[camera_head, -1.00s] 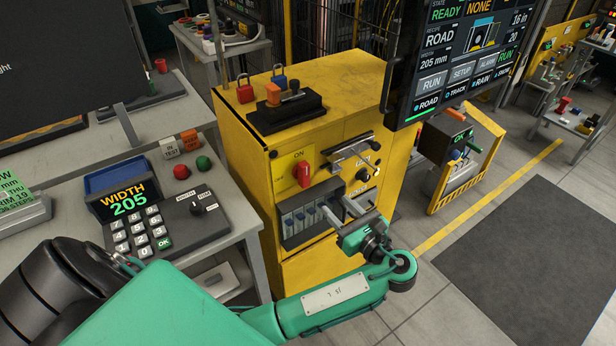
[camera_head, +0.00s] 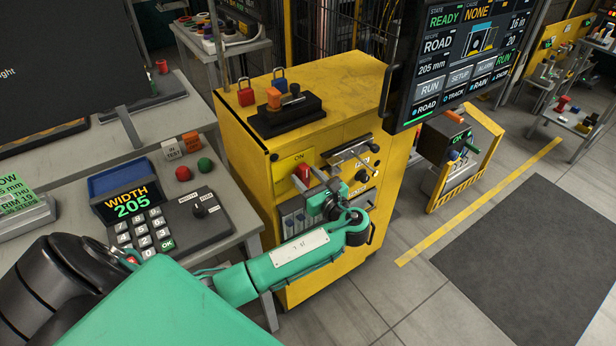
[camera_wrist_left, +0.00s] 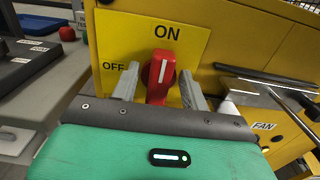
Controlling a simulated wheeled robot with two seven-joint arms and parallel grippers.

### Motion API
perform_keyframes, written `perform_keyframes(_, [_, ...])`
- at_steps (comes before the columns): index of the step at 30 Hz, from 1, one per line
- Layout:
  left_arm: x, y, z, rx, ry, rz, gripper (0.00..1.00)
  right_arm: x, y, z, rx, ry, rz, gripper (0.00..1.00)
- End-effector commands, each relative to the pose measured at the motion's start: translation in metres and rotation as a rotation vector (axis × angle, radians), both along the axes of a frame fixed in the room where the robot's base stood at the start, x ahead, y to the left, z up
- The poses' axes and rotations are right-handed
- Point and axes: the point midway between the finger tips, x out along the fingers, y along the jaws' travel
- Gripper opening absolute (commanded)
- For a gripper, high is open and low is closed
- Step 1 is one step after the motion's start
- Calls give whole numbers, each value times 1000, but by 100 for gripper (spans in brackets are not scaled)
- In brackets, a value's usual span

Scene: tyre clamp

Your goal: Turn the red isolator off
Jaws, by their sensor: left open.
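The red isolator (camera_wrist_left: 160,78) is a red rotary handle on a yellow plate (camera_wrist_left: 110,40) marked ON at the top and OFF at the left. Its white line stands upright, toward ON. In the head view the isolator (camera_head: 301,173) shows on the front of the yellow cabinet (camera_head: 330,115), partly hidden by my gripper. My left gripper (camera_wrist_left: 160,92) is open, one finger on each side of the handle in the wrist view. I cannot tell whether the fingers touch it. The left gripper (camera_head: 312,185) also shows in the head view. My right gripper is not in view.
A metal bar handle (camera_head: 348,152) and a knob marked FAN (camera_wrist_left: 228,108) are right of the isolator. Breakers (camera_head: 292,225) sit below it. The keypad console (camera_head: 150,220) is left; a large screen (camera_head: 460,60) hangs right.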

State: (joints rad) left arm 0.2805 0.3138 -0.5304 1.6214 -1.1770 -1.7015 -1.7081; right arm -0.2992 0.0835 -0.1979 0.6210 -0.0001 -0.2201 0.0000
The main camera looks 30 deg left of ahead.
Motion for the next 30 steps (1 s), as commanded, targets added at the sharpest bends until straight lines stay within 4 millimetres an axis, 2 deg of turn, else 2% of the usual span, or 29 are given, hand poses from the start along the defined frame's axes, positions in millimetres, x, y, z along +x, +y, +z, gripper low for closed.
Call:
perform_keyframes(6, [0,0,0,0,0,0,44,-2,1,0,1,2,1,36])
perform_keyframes(12, [0,0,0,0,0,0,4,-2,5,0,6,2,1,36])
perform_keyframes(13, [0,0,0,0,0,0,1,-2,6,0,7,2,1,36])
perform_keyframes(23, [-1,-1,0,-16,-39,0,1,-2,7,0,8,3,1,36])
perform_keyframes(30, [-2,0,0,-72,-171,1,1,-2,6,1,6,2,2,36])
